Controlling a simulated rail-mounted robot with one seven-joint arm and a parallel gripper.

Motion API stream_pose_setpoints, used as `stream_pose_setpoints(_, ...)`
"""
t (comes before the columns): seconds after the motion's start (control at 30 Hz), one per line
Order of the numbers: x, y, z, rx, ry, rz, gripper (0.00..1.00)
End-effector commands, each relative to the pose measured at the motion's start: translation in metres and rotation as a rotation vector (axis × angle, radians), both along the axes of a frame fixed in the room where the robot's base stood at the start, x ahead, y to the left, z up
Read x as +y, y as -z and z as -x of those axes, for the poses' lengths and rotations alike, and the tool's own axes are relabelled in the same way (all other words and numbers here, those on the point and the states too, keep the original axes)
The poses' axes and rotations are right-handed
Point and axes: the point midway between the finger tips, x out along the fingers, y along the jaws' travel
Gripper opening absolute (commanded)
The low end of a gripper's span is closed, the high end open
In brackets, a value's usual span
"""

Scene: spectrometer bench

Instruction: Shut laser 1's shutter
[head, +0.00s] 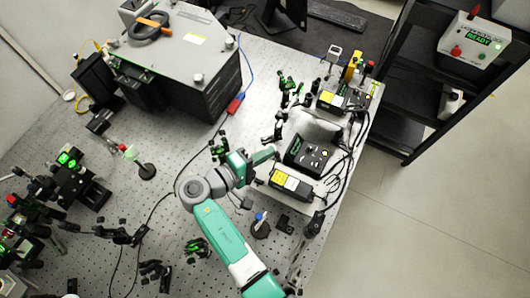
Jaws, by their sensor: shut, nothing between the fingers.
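Two black laser boxes with yellow and white labels stand on the right side of the bench: a nearer laser (291,184) and a farther laser (333,101). I cannot tell which one is laser 1, and no shutter is clear at this size. My arm reaches in from the bottom. My gripper (276,155) is small in view, just above and left of the nearer laser. It looks shut and empty. I cannot tell whether it touches anything.
A black control box (308,157) with knobs sits between the lasers. Small optic mounts (287,86) and cables crowd this side. A large grey housing (190,60) stands at the back left. A blue-capped post (260,224) stands below the nearer laser.

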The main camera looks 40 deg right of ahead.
Motion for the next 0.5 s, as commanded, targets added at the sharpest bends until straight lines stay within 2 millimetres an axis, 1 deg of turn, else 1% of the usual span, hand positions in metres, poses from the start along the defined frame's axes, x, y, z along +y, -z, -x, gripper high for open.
stream_pose_setpoints(0.5,0.0024,0.0005,0.0016,-0.02,0.001,0.047,0.0)
